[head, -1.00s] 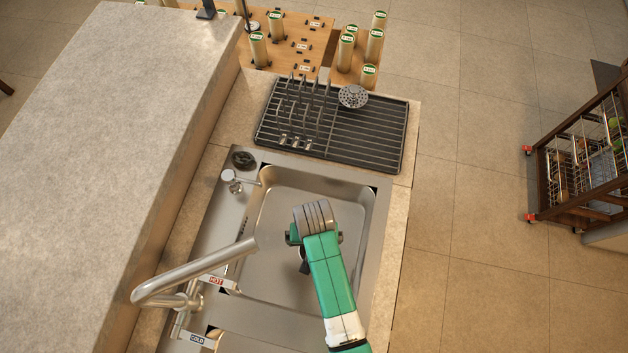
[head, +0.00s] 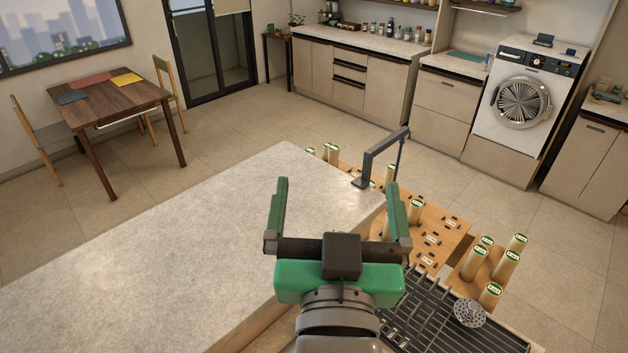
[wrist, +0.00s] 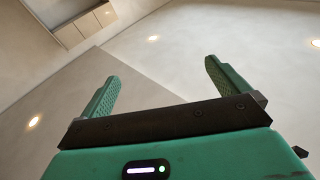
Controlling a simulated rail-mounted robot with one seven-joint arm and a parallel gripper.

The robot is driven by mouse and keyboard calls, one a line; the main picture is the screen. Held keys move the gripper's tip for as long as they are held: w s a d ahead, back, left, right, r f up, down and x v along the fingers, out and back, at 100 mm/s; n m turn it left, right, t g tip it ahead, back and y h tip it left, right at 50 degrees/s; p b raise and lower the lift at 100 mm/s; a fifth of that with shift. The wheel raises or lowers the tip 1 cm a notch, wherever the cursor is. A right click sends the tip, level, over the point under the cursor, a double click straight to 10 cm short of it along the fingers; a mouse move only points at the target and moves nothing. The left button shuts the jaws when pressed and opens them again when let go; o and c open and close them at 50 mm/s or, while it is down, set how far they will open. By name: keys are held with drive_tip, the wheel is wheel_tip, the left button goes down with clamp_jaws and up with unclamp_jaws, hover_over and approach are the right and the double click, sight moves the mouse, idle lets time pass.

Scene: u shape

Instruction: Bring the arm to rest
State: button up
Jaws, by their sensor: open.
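My gripper (head: 338,208) is raised in front of the head camera, with its two green fingers wide apart and nothing between them. In the head view it shows over the grey stone counter (head: 130,270), near that counter's right edge. In the wrist view my gripper (wrist: 162,85) is also open and empty, with its fingers pointing up toward the ceiling and upper walls. Part of my wrist shows at the bottom of the head view.
A black dish rack (head: 440,325) with a round metal strainer (head: 469,313) lies at the lower right. A wooden board (head: 440,240) with several pale cylinders stands behind it, beside a black bracket (head: 375,160). A dining table (head: 115,95) and washing machine (head: 522,95) are farther off.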

drive_tip(key=s+a+r+t, duration=0.1)
drive_tip(key=s+r+t, duration=0.1)
drive_tip(key=s+r, duration=0.2)
drive_tip(key=s+a+r+n+t+y, duration=0.1)
drive_tip(key=s+r+t, duration=0.1)
drive_tip(key=s+r, duration=0.3)
wheel_tip(320, 180, up, 3)
drive_tip(key=shift+a+f+t, duration=0.2)
drive_tip(key=shift+a+t, duration=0.1)
wheel_tip(320, 180, up, 13)
drive_tip(key=p, duration=1.2)
drive_tip(key=shift+f+p, duration=0.15)
drive_tip(key=shift+p, duration=0.15)
drive_tip(key=shift+a, duration=0.1)
